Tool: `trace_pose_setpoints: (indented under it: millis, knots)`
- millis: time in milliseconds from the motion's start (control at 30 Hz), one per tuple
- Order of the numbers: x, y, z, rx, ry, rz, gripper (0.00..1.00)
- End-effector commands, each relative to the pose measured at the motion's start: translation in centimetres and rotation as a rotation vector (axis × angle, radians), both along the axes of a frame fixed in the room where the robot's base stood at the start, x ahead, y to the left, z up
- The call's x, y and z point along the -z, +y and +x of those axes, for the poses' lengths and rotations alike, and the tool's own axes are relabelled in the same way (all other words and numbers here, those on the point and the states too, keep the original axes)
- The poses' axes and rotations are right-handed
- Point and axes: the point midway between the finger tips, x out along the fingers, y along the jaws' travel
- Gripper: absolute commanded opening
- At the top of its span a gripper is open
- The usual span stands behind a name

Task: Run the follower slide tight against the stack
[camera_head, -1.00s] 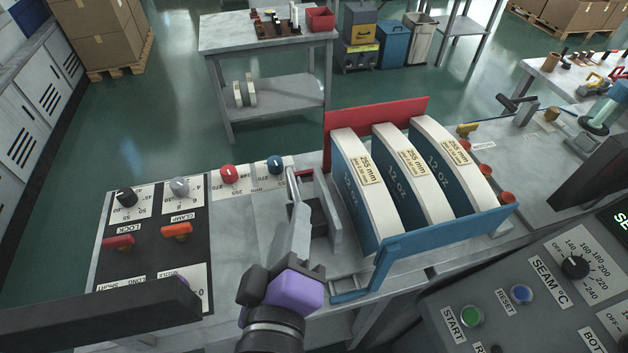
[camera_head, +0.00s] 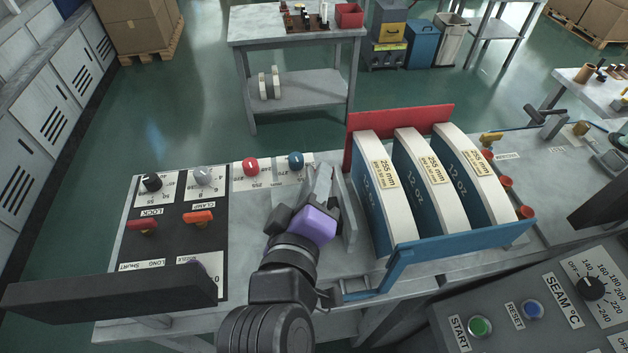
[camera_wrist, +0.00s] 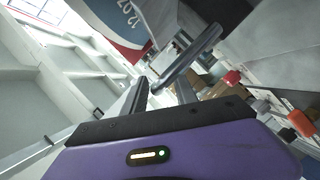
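The stack is a row of thick white-edged, blue-faced 12 oz blanks (camera_head: 373,215) standing in a magazine, also partly seen at the top of the wrist view (camera_wrist: 128,22). The follower slide is a grey upright metal plate (camera_head: 349,222) just left of the stack. A narrow gap seems to show between them. My gripper (camera_head: 320,183), with a purple body, is left of the follower and partly hides it. In the wrist view its two fingers (camera_wrist: 160,82) are apart, with a dark round bar (camera_wrist: 190,58) at or beyond their tips; I see no clear grip on it.
A red plate (camera_head: 405,128) closes the magazine's far side, and a blue rail (camera_head: 450,242) runs along its near side. A panel of knobs (camera_head: 175,225) lies to the left. A control console (camera_head: 530,315) stands at the near right.

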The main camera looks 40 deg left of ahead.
Motion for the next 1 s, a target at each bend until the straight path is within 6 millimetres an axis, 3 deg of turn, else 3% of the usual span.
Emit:
trace_pose_setpoints:
  millis: [167,367,1000]
  knots:
    - [0.01,0.00,0.01,0.000,0.000,0.000,0.34]
    - [-0.01,-0.01,0.00,0.001,-0.001,0.000,0.00]
    - [-0.11,-0.03,0.00,0.000,-0.002,0.000,0.00]
